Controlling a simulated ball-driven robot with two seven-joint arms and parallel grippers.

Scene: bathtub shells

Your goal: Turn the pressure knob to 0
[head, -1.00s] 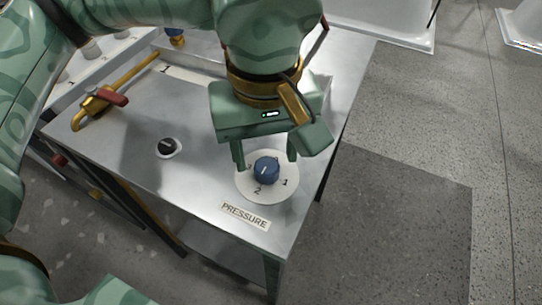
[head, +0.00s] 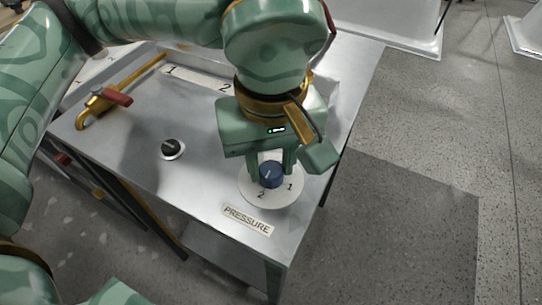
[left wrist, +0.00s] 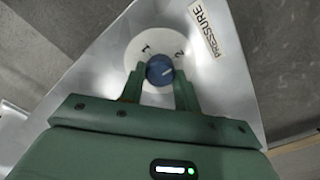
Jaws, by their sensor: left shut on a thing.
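The blue pressure knob (head: 271,176) stands on a round white dial (head: 287,199) with the numbers 1 and 2 showing. The 0 is hidden from me. The PRESSURE label (head: 247,220) lies on the metal top in front of the dial. My left gripper (head: 271,173) reaches down from above with its fingers on both sides of the knob, shut on it. In the left wrist view the knob (left wrist: 159,70) sits between the fingertips. Its white mark points roughly toward the 2 side; the exact setting is hard to tell. My right gripper is not in view.
A small black knob (head: 171,148) on a white disc is to the left on the same metal table (head: 205,185). A yellow pipe with a red-handled valve (head: 116,97) lies along the back left. Open floor is to the right.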

